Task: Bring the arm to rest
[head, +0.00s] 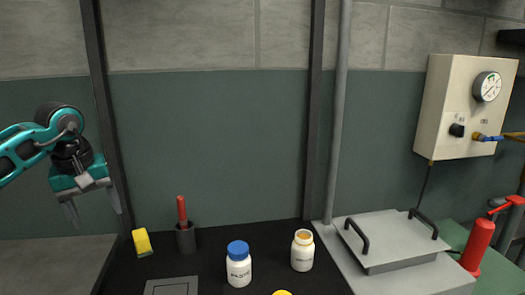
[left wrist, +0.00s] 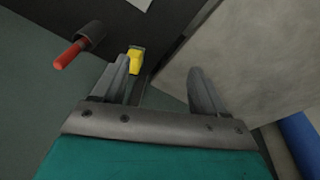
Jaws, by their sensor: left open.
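My left gripper (head: 93,205) hangs at the left of the head view, fingers pointing down, with its two fingers apart and nothing between them. It is in the air, left of the black bench and the yellow sponge. In the left wrist view its fingers (left wrist: 165,82) are spread and empty. My right gripper does not show in either view.
The black bench (head: 205,267) holds a yellow sponge (head: 142,242), a cup with a red-handled tool (head: 185,236), a blue-capped bottle (head: 238,270) and an open white bottle (head: 302,254). A gauge box (head: 455,105), a lidded unit (head: 395,240) and a red cylinder (head: 478,247) are at right.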

